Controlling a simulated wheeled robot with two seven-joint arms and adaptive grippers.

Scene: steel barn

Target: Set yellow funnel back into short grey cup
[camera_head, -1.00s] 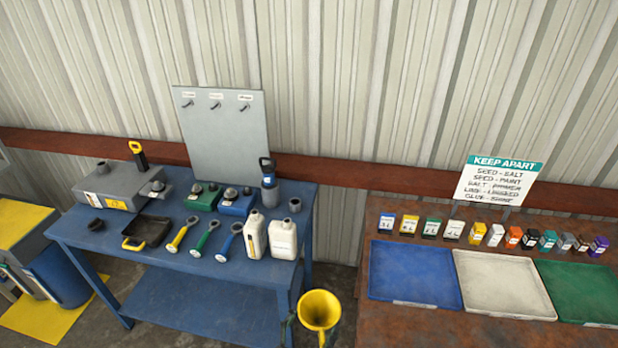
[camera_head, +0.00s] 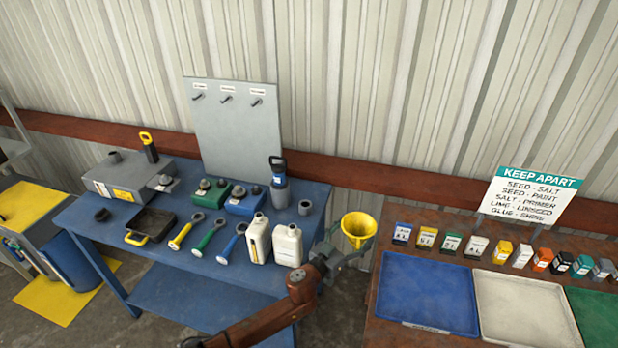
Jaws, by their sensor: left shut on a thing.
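The yellow funnel (camera_head: 356,241) is held in my left gripper (camera_head: 346,252), which is shut on it in the gap between the blue table and the brown bench. The funnel's wide mouth tilts toward the camera; its spout is mostly hidden. My right gripper is not in view.
On the blue table (camera_head: 215,285), two white jugs (camera_head: 287,245) stand near the right front. Wrenches, a black tray (camera_head: 153,226) and a grey box (camera_head: 126,176) lie left. Coloured trays (camera_head: 428,290) cover the bench at right.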

